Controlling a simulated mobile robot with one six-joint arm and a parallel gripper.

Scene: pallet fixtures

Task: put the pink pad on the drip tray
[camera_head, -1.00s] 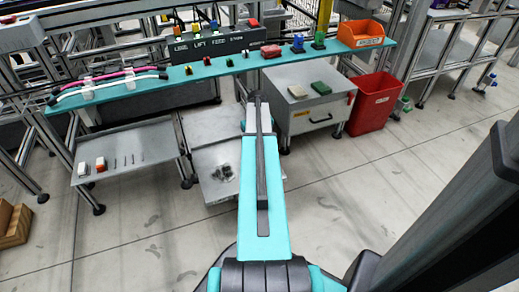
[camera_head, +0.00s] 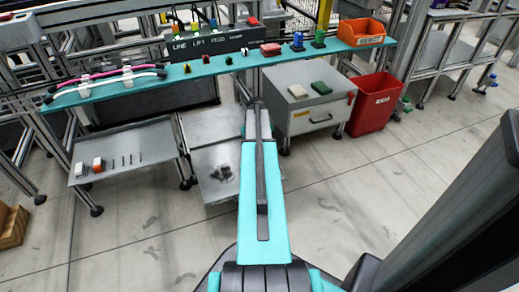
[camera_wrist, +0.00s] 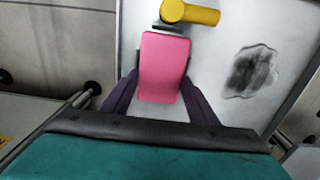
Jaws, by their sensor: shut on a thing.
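The pink pad (camera_wrist: 162,66) is between the two dark fingers of my gripper (camera_wrist: 161,82) in the wrist view. My gripper is shut on it. The drip tray, a grey metal surface with a dark stain, shows beneath and around the pad in the wrist view (camera_wrist: 215,105) and left of my arm in the head view (camera_head: 212,152). The stain is to the right of the pad in the wrist view. I cannot tell whether the pad touches the tray. My arm hides the gripper and pad in the head view.
A yellow rounded part (camera_wrist: 190,13) is just beyond the pad in the wrist view. A grey cabinet (camera_head: 310,108) with white and green pads stands right of the tray, with a red bin (camera_head: 374,106) beside it. A teal shelf (camera_head: 215,70) runs above; another tray (camera_head: 125,152) is left.

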